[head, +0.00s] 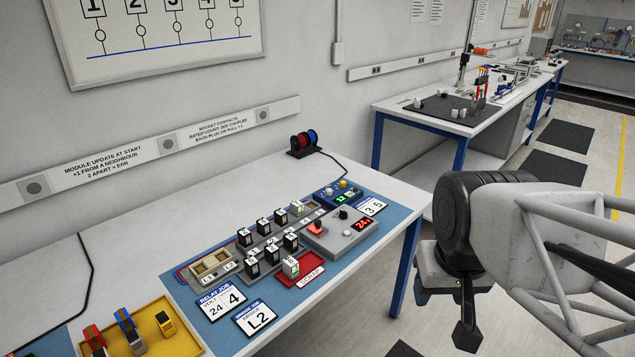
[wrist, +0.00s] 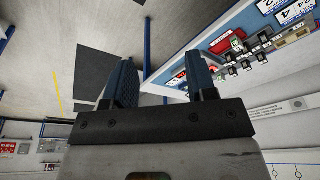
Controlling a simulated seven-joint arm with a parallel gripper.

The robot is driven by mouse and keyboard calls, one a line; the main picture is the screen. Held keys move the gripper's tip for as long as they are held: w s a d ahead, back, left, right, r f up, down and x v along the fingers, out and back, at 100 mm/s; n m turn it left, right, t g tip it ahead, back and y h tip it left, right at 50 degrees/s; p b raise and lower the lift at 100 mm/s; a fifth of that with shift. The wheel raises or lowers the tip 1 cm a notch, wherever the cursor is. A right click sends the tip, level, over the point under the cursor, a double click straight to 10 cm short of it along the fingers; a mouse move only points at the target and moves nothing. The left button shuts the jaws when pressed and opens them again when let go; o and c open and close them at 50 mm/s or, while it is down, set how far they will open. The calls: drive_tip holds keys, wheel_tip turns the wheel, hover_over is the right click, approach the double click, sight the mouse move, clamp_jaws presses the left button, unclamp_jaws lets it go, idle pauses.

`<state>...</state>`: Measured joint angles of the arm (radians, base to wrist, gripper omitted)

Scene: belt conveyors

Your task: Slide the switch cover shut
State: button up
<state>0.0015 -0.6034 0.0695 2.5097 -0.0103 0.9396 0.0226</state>
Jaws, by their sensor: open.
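A grey control box (head: 341,238) sits on the blue mat of the near bench, with a red display, a black knob and a red part (head: 317,227) on its top. The red part looks like the switch or its cover; I cannot tell which, nor how far the cover is slid. My gripper (wrist: 161,62) is open and empty, its two dark fingers apart in the wrist view. In the head view my gripper (head: 466,327) hangs past the bench's right end, well apart from the box. In the wrist view one finger partly hides the bench.
A red scrap tray (head: 301,279), relay modules on a rail (head: 250,251) and a small blue box (head: 337,196) crowd the mat around the control box. A yellow tray (head: 180,342) is at lower left. Open floor lies right of the bench.

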drive_tip(key=w+a+r, duration=0.1)
drive_tip(key=w+a, duration=0.2)
drive_tip(key=w, duration=1.1)
drive_tip(key=g, duration=0.3)
hover_over(318, 221)
drive_tip(key=f, duration=1.8)
drive_tip(key=shift+s+d+f, duration=0.15)
drive_tip(key=shift+s+f, duration=0.05)
drive_tip(key=shift+s, duration=0.1)
drive_tip(key=shift+w+a+f, duration=0.2)
drive_tip(key=shift+w+f, duration=0.05)
drive_tip(key=shift+f, duration=0.05)
drive_tip(key=shift+f, duration=3.9)
